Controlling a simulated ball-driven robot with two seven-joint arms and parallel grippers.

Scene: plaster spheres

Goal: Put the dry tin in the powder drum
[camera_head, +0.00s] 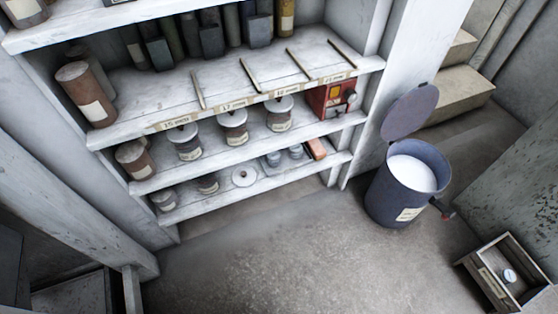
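The powder drum (391,194) is a dark blue cylinder standing on the floor right of the shelves. Its round lid (410,111) is tipped up at the back, and white powder (412,172) shows inside. Several labelled tins stand on the shelves: a large rusty tin (86,94) at the upper left, a brownish tin (134,159) below it, and grey tins with rusty tops (233,127) in the row to its right. I cannot tell which is the dry tin, as the labels are too small to read. Neither of my grippers is in view.
The white shelf unit (250,104) also holds dark bottles, a red box (331,98) and a pale disc (244,175). A wooden box (490,284) with a small white-topped item lies on the floor at lower right. Concrete steps (455,93) rise behind the drum. The middle floor is clear.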

